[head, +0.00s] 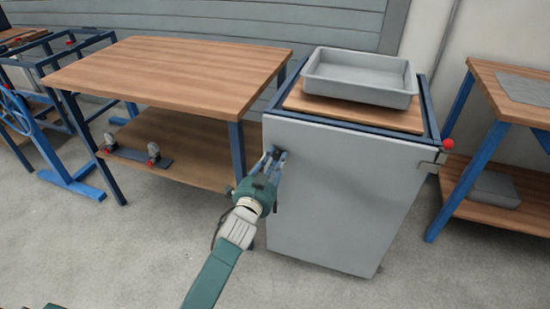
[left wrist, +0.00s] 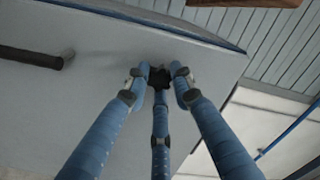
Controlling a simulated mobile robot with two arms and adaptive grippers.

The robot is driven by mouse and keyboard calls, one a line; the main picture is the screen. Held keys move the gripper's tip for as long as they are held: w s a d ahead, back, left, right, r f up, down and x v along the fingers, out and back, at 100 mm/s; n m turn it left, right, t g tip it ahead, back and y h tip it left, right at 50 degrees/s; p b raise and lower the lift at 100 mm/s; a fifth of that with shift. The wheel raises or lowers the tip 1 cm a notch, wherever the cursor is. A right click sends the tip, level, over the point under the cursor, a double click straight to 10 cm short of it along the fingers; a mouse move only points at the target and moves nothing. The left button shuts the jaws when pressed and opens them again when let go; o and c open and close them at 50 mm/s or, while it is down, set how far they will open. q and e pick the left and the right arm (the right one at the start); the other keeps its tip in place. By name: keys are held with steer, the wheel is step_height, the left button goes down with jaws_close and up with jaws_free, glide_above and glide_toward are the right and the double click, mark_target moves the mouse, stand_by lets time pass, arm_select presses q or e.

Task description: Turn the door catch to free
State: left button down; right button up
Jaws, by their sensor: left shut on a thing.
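The grey cabinet door (head: 335,190) is closed flat against the front of its blue-framed stand. The door catch (left wrist: 160,76) shows in the left wrist view as a small dark piece on the pale door face, near the door's edge. My left gripper (head: 277,158) is at the upper left corner of the door. In the left wrist view its blue fingers (left wrist: 160,82) come together around the catch and are shut on it. The fingers hide most of the catch, so its turn angle cannot be told. My right gripper is not in view.
A dark bar (left wrist: 30,57) sticks out from the door face. A grey tray (head: 360,78) stands on the cabinet top. A red-knobbed lever (head: 447,144) is at the cabinet's right side. A wooden workbench (head: 170,75) stands left, another bench (head: 500,90) right. Floor in front is clear.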

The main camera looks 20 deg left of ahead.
arm_select(q)
steer(key=shift+a+f, duration=0.15)
steer(key=c, duration=1.5)
jaws_free()
steer(key=shift+s, duration=0.25)
steer(key=s, duration=1.1)
steer(key=shift+s+a, duration=0.2)
steer(key=shift+s, duration=0.1)
